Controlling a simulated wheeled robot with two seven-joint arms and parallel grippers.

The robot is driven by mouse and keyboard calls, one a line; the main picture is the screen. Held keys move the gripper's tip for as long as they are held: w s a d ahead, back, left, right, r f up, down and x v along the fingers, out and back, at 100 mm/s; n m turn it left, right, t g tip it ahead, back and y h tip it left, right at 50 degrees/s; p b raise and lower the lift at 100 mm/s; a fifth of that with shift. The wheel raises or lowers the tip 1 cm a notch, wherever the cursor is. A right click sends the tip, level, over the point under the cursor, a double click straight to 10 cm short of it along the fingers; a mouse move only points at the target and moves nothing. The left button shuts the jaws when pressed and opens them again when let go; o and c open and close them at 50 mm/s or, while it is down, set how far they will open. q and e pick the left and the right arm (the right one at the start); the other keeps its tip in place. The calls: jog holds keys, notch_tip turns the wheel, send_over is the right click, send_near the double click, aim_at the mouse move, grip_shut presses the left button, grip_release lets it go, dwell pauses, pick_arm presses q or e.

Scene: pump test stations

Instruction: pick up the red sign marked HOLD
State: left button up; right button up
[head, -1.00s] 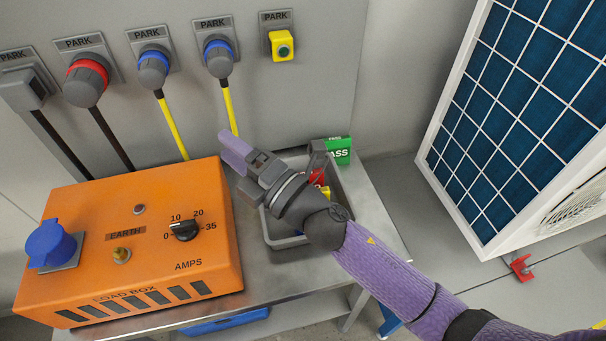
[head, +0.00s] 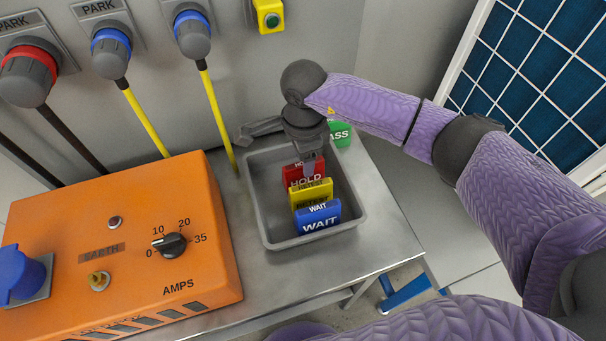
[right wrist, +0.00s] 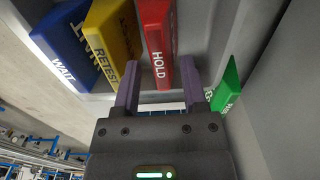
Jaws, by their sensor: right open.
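The red HOLD sign (head: 303,174) stands at the back of a row of signs in the grey tray (head: 262,226). My right gripper (head: 309,160) is above the tray, pointing down at the red sign. In the right wrist view the right gripper (right wrist: 157,80) is open, its two purple fingers on either side of the lower end of the red sign (right wrist: 158,45). I cannot tell whether the fingers touch it. My left gripper is not in view.
In the tray, a yellow RETEST sign (head: 311,194) and a blue WAIT sign (head: 318,217) stand in front of the red one. A green PASS sign (head: 341,134) stands behind the tray. The orange load box (head: 130,240) is at left; a yellow cable (head: 217,118) hangs close to the tray.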

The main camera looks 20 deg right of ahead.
notch_tip(320, 180, down, 2)
jog(key=shift+f, duration=0.2)
jog(key=shift+c, duration=0.6)
grip_shut()
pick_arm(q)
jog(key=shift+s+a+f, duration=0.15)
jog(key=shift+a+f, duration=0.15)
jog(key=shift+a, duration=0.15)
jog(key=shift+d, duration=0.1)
